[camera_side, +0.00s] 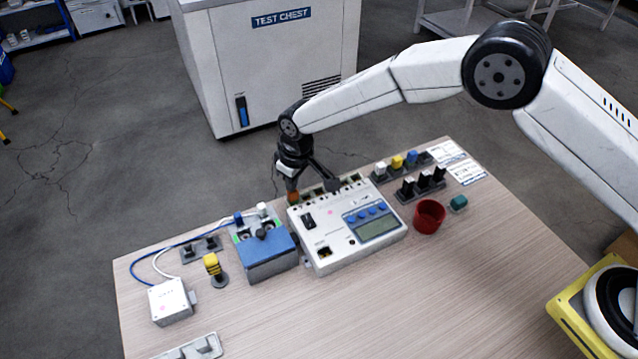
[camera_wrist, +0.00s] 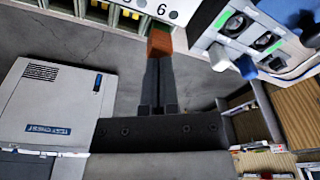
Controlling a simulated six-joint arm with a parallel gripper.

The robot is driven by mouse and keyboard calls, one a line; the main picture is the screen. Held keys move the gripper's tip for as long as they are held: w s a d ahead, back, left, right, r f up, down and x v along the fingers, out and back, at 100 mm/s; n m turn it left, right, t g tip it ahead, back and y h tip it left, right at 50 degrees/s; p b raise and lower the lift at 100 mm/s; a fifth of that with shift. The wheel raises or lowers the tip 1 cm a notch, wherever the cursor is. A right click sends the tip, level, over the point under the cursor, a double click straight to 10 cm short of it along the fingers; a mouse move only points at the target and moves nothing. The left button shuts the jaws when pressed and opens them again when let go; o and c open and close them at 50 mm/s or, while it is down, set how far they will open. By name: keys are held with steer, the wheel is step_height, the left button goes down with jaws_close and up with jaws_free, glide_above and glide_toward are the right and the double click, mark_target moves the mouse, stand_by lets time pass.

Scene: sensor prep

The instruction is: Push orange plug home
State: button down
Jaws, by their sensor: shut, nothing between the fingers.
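The orange plug (camera_side: 293,198) sits at the back left corner of the white instrument (camera_side: 330,262), by its row of sockets. In the wrist view the orange plug (camera_wrist: 159,42) shows at the fingertips, beside the panel marked 6. My gripper (camera_side: 291,189) points down over the plug. In the wrist view my gripper (camera_wrist: 158,62) is shut with its dark fingers together, their tips at the plug and seemingly touching it. The fingers hide part of the plug, and I cannot tell how deep it sits.
A blue-topped box (camera_side: 268,258) stands close left of the instrument. A yellow plug (camera_side: 212,265) and a white cable box (camera_side: 170,302) are farther left. A red cup (camera_side: 429,215) and holders with black plugs (camera_side: 423,183) lie right.

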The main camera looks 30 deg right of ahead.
steer(key=shift+f, duration=0.45)
stand_by(0.6)
steer(key=shift+r, duration=0.15)
steer(key=shift+r, duration=3.4)
steer(key=shift+d+r, duration=0.25)
steer(key=shift+d, duration=0.25)
steer(key=s+d+r+m, duration=0.2)
steer(key=s+d+r, duration=0.15)
steer(key=d, duration=0.45)
steer(key=s+d+r+m, duration=0.1)
steer(key=s+d+r, duration=0.1)
steer(key=s+d, duration=0.45)
steer(key=s+d+m+t, duration=0.1)
steer(key=s+d+m, duration=0.2)
steer(key=s+d, duration=0.9)
steer(key=s, duration=0.3)
steer(key=shift+h, duration=0.4)
